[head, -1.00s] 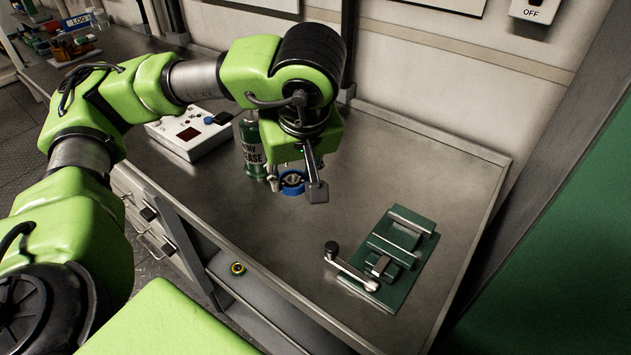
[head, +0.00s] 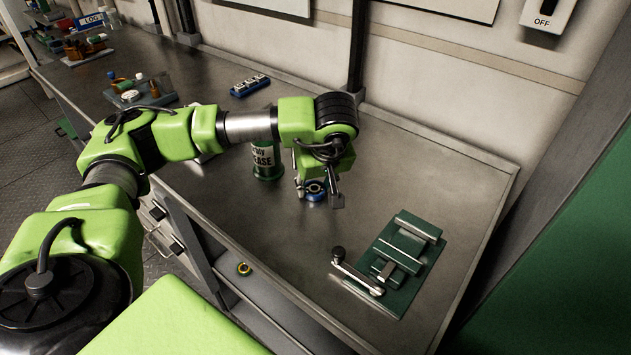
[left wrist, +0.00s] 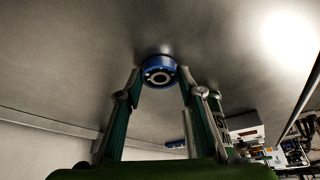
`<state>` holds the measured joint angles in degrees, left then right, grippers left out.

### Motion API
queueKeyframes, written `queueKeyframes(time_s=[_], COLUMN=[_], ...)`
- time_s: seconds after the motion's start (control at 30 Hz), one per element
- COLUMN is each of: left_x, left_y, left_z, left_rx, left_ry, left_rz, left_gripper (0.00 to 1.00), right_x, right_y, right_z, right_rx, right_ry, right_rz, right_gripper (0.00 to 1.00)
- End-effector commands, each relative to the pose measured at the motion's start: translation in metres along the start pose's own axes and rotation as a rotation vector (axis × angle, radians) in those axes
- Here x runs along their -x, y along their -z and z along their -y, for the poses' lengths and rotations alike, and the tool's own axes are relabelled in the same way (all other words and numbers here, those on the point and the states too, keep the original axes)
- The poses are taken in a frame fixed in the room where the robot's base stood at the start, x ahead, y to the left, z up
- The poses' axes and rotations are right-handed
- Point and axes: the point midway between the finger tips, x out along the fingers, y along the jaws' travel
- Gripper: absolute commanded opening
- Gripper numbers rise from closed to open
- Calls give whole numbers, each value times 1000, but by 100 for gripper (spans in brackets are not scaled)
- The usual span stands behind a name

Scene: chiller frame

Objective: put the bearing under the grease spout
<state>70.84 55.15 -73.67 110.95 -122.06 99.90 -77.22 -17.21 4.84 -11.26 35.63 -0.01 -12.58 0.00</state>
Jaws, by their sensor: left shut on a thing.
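The bearing (head: 315,190) is a blue ring with a pale metal centre; it also shows in the left wrist view (left wrist: 159,72). My left gripper (head: 318,188) points down and is shut on it, one fingertip on each side. The bearing is low over the bench or touching it; I cannot tell which. A green can with a grease label (head: 265,160) stands just left of the gripper, partly behind my arm. I cannot make out its spout. My right gripper is out of view.
A green plate fixture with a crank handle (head: 390,262) lies on the bench (head: 440,180) to the right. A blue rack (head: 249,86) is behind the arm. A yellow ring (head: 243,268) sits below the bench's front edge. Bench between gripper and fixture is clear.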

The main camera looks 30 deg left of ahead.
Motion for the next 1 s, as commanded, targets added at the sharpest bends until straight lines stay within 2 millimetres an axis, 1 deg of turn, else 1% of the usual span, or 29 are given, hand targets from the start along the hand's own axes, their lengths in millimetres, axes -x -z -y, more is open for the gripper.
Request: queueKeyframes(time_s=[0.2, 0.33, 0.37, 0.4, 0.43, 0.77, 0.87, 0.9, 0.97, 1.0], left_x=[0, -5, -4, -3, -3, -2, 3, 6, 16, 24], left_y=[0, -2, -2, -1, -1, -1, 1, 0, 0, 0], left_z=[0, 0, 0, 0, 0, 0, 0, -1, -2, -2], left_rx=[1, 1, 1, 1, 1, 1, 1, 1, 1, 0], left_ry=[-1, -1, -1, -1, 0, 0, -1, -4, -5, -6], left_rz=[-1, 0, 0, 0, 0, 0, 0, 0, -1, -2], left_gripper=[7, 7, 40, 50, 52, 52, 52, 52, 52, 52], right_x=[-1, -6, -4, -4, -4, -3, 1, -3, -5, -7], right_y=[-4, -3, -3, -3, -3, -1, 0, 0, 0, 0], right_z=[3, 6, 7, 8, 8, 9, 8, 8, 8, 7], right_rx=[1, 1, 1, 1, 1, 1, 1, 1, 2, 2], right_ry=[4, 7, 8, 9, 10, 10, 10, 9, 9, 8], right_rz=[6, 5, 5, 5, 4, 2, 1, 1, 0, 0], right_gripper=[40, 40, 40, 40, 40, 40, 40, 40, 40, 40])
